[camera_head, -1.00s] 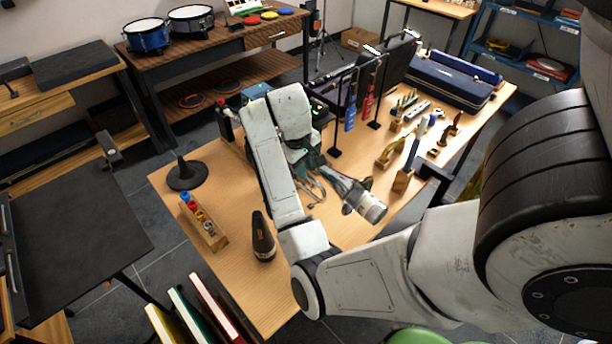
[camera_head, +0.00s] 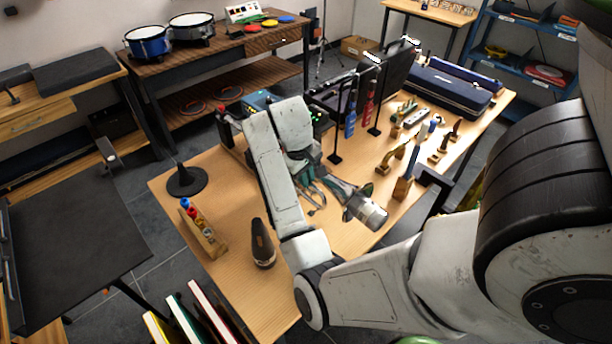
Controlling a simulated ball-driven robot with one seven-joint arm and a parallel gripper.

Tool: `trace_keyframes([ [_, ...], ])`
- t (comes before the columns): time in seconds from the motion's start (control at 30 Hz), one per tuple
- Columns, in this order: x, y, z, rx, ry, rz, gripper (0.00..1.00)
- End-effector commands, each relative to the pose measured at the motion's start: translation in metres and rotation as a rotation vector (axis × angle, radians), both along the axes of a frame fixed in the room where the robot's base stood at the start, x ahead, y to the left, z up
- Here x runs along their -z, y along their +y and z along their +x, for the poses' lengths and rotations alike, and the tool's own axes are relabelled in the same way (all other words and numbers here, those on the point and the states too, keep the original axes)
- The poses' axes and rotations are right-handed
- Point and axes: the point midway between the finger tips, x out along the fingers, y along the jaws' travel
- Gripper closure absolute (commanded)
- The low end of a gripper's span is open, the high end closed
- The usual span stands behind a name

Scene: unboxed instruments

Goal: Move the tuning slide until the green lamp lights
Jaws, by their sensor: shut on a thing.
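My arm reaches in from the right and bends over the middle of the table, with its wrist folded down behind the forearm. My gripper (camera_head: 316,194), a small grey-green assembly, is partly covered by my arm close above the tabletop. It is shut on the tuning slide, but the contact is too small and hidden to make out. A dark unit with small green spots (camera_head: 318,117) shows just behind my wrist. I cannot tell whether one of these spots is the lamp, or whether it is lit.
Two thin black stands with a blue bottle (camera_head: 350,118) and a red one (camera_head: 368,106) rise right of my wrist. The wooden table (camera_head: 235,285) is clear at front left.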

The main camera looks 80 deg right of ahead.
Motion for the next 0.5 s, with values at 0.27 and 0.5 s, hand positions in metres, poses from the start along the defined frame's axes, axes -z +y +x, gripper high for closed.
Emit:
trace_keyframes([
  [0.27, -0.0008, 0.0001, 0.0002, 0.0, 0.0, 0.0, 1.0],
  [0.5, -0.0034, -0.0012, 0.0019, -0.001, 0.001, 0.002, 1.0],
])
